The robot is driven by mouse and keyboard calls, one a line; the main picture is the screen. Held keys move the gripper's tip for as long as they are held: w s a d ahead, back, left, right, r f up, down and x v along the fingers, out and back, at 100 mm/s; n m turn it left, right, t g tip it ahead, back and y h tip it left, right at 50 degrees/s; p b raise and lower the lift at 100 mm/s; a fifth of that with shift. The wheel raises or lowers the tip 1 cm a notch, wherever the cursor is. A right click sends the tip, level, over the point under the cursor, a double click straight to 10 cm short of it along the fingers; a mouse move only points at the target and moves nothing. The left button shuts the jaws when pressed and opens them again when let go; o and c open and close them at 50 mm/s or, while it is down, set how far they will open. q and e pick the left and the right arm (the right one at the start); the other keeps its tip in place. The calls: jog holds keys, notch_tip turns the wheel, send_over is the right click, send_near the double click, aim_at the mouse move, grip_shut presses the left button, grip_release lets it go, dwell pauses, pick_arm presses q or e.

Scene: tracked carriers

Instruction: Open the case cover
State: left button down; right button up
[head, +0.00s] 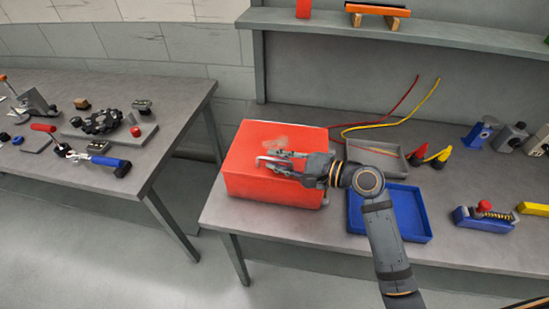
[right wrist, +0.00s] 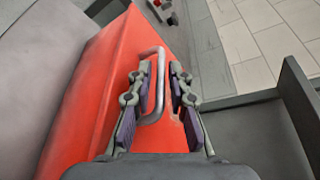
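The red case (head: 262,189) sits shut on the right-hand workbench, its cover flat on top. It also fills much of the right wrist view (right wrist: 95,95). A light grey metal handle (right wrist: 153,112) stands on the cover. My right gripper (head: 275,162) is over the top of the case. In the right wrist view its two fingers (right wrist: 160,68) are apart, one on each side of the handle. The left finger is close to the handle, and a gap shows on the right; I cannot tell about contact. My left gripper is not in view.
A blue tray (head: 411,234) and a grey tray (head: 364,153) lie right of the case. Red and yellow cables (head: 400,107) run behind it. A shelf (head: 440,37) hangs above. Another table (head: 172,104) with tools stands left, across a gap.

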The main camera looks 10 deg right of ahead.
jog(key=shift+w+a+f, duration=0.1)
jog(key=shift+w+a, duration=0.2)
jog(key=shift+a, duration=0.2)
grip_shut()
